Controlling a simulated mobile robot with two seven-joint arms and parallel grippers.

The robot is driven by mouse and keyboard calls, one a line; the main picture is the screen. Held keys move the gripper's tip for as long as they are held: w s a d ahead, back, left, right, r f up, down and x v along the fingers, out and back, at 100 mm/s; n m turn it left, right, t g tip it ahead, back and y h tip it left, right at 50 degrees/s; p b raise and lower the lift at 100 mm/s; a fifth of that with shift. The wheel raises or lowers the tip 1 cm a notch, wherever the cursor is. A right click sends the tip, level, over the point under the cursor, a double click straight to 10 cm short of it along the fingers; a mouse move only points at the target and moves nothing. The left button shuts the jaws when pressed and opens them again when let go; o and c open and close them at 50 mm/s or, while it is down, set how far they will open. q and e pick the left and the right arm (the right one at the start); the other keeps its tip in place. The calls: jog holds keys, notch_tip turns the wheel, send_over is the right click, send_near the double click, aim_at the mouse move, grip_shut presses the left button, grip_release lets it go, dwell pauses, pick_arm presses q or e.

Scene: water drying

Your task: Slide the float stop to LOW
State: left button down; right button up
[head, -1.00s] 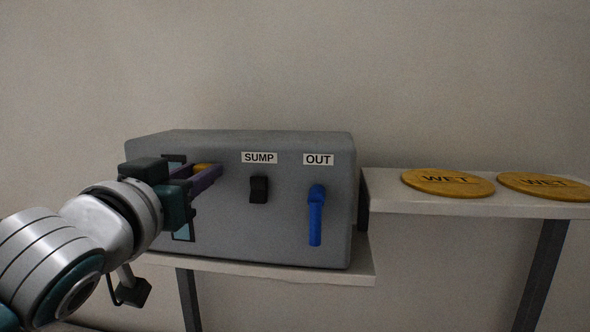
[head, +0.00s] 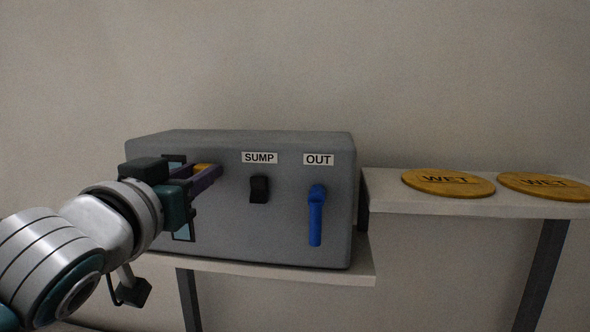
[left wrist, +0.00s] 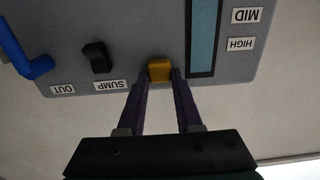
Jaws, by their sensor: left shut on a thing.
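The float stop is a small yellow block (left wrist: 160,70) on the grey box front, beside the dark-framed blue gauge window (left wrist: 203,40). The left wrist view is upside down. The stop is near the window's upper end, nearer the HIGH label (left wrist: 242,44) than the MID label (left wrist: 246,15). No LOW label is in view. My left gripper (left wrist: 160,73) has its purple fingers closed on either side of the stop. In the head view the stop (head: 202,167) shows partly behind the fingers, and my gripper covers the middle of the gauge window (head: 183,232). My right gripper is not in view.
The grey box (head: 285,225) stands on a pale shelf (head: 330,272). It carries a black SUMP switch (head: 259,189) and a blue OUT lever (head: 316,215), to the right of my gripper. Two round yellow WET plates (head: 430,190) (head: 530,190) lie on a higher shelf at right.

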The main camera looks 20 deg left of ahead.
pick_arm(q)
notch_tip(320, 180, down, 9)
jog(key=b, duration=0.6)
jog(key=shift+b, duration=0.4)
jog(key=shift+r, duration=0.1)
jog(key=c, duration=0.6)
grip_release()
jog(key=shift+o, duration=0.2)
send_near(214, 223)
jog(key=v, duration=0.4)
jog(key=shift+a, duration=0.1)
jog(key=shift+w, duration=0.1)
